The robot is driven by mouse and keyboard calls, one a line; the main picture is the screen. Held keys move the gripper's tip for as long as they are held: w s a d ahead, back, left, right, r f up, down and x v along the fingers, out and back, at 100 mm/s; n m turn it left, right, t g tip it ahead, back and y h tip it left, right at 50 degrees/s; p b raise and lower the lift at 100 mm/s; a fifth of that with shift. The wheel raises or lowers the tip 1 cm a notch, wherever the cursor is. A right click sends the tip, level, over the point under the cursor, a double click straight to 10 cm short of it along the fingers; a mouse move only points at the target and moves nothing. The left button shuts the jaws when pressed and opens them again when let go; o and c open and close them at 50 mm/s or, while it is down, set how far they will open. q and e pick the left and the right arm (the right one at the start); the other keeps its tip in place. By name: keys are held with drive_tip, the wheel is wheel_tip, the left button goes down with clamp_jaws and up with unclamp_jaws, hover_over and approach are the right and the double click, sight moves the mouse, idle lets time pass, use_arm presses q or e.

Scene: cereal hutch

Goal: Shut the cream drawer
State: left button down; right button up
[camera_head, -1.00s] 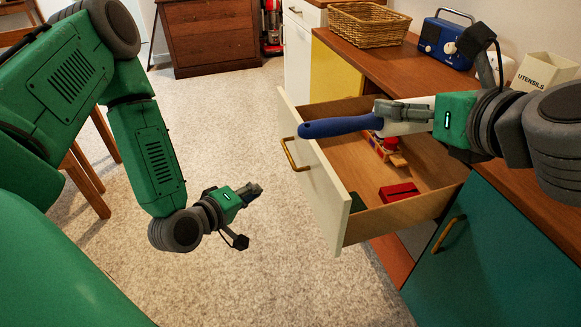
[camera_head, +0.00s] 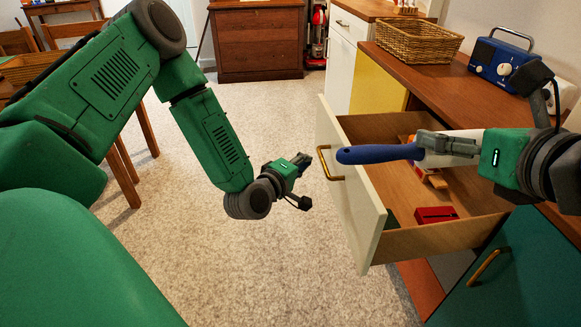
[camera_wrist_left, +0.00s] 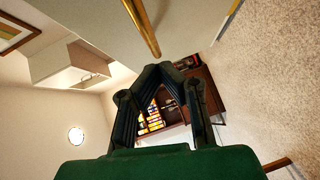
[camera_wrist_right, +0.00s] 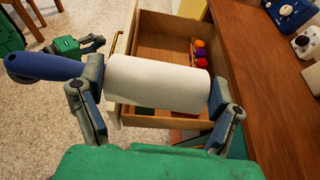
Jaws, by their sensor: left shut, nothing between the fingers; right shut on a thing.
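The cream drawer (camera_head: 352,185) stands pulled open from the cabinet. Its brass handle (camera_head: 326,165) also shows in the left wrist view (camera_wrist_left: 142,27). My left gripper (camera_head: 304,160) is shut and empty, just left of the handle and in front of the drawer front; I see no clear contact. My right gripper (camera_head: 424,147) is shut on a blue-handled white roller (camera_wrist_right: 158,84), held above the open drawer. The roller's blue handle (camera_head: 370,154) points left, over the drawer front. My right gripper and the roller hide part of the drawer's inside.
The drawer holds a red box (camera_head: 436,214) and other small items. The wooden countertop (camera_head: 440,75) carries a wicker basket (camera_head: 414,40) and a blue radio (camera_head: 502,64). A teal cabinet door (camera_head: 510,265) is at the lower right. The carpet in front is clear.

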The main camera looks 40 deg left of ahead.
drive_tip(key=shift+d+f, duration=0.1)
drive_tip(key=shift+f, duration=0.2)
use_arm(q)
drive_tip(key=shift+w+d+f, duration=0.1)
drive_tip(key=shift+w+d, duration=0.6)
drive_tip(key=shift+d, duration=0.15)
use_arm(e)
drive_tip(key=shift+d, duration=0.3)
use_arm(q)
drive_tip(key=shift+a, duration=0.1)
use_arm(e)
drive_tip(key=shift+a, duration=0.2)
